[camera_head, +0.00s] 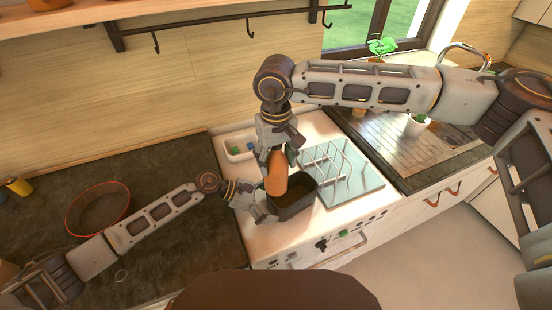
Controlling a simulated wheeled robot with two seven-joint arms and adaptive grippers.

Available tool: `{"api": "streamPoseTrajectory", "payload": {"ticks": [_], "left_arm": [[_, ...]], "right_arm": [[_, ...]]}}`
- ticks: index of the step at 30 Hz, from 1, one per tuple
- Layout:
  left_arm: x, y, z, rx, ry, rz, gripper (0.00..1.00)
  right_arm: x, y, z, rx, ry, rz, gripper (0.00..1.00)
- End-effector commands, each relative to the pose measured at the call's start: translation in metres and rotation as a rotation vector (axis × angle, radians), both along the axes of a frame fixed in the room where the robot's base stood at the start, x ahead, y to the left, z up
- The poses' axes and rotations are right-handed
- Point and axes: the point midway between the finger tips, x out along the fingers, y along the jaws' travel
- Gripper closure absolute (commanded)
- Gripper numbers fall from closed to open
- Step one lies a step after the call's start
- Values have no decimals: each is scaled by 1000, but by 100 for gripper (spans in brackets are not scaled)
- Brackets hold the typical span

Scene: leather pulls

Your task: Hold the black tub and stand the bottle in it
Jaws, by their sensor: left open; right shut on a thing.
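The black tub (293,205) stands on the white stove unit, in the middle of the view. An orange-brown bottle (276,178) is upright at the tub's left part, its lower end at the tub's opening; I cannot tell whether it touches the bottom. My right gripper (274,152) comes down from above and is shut on the bottle's upper part. My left gripper (262,209) is open at the tub's left side, close to its wall; whether a finger touches the wall is unclear.
A wire rack (338,165) stands on a glass plate right of the tub. A white tray (240,147) with small coloured items lies behind. A round dark bowl (98,208) is on the left counter. A rail with hooks (250,30) hangs on the wall.

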Motion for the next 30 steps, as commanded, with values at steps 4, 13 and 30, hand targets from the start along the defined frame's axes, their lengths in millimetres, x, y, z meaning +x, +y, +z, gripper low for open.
{"api": "streamPoseTrajectory", "payload": {"ticks": [4,13,30], "left_arm": [[0,0,0,0,0,0,0],[0,0,0,0,0,-1,22],[-1,-1,-1,-1,0,-1,27]], "right_arm": [[0,0,0,0,0,0,85],[0,0,0,0,0,0,85],[0,0,0,0,0,0,85]]}}
